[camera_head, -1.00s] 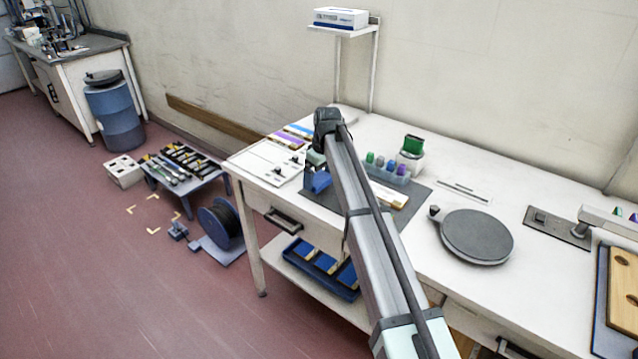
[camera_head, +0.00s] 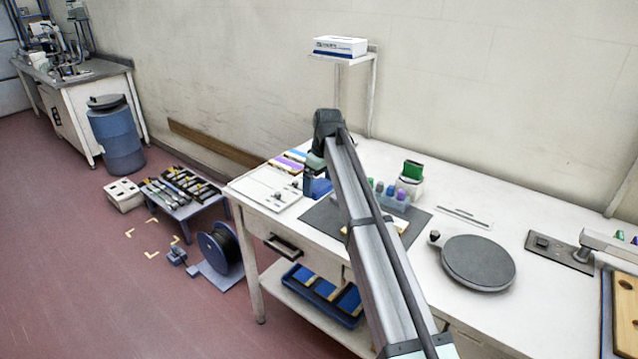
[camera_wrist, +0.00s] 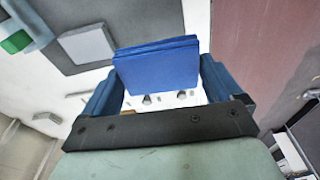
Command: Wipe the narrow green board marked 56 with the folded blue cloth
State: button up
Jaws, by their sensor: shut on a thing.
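My gripper (camera_wrist: 158,80) is shut on the folded blue cloth (camera_wrist: 158,66), which hangs between its blue fingers in the wrist view. In the head view the cloth (camera_head: 318,188) shows beside my arm above the bench, near the left end of the dark mat. Whether it touches anything cannot be told. I cannot make out a narrow green board or a 56 mark. Narrow coloured strips, including a purple one (camera_head: 286,165), lie at the bench's back left, partly hidden by my arm.
A white panel with small knobs (camera_head: 262,194) lies left of the cloth. On the mat (camera_head: 322,222) stand a rack of coloured pieces (camera_head: 391,196) and a white holder with a green top (camera_head: 411,181). A round grey plate (camera_head: 478,263) is to the right. A shelf (camera_head: 345,59) stands behind.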

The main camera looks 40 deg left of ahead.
jog(key=shift+c, duration=0.6)
jog(key=w+d, duration=0.1)
jog(key=d, duration=1.1)
jog(key=shift+w+f, duration=0.2)
jog(key=shift+f, duration=3.1)
jog(key=shift+d+f, duration=0.65)
jog(key=shift+f, duration=0.15)
jog(key=shift+d, duration=4.85)
jog(key=shift+w+a, duration=0.1)
jog(key=shift+a, duration=5.55)
notch_tip(320, 180, up, 8)
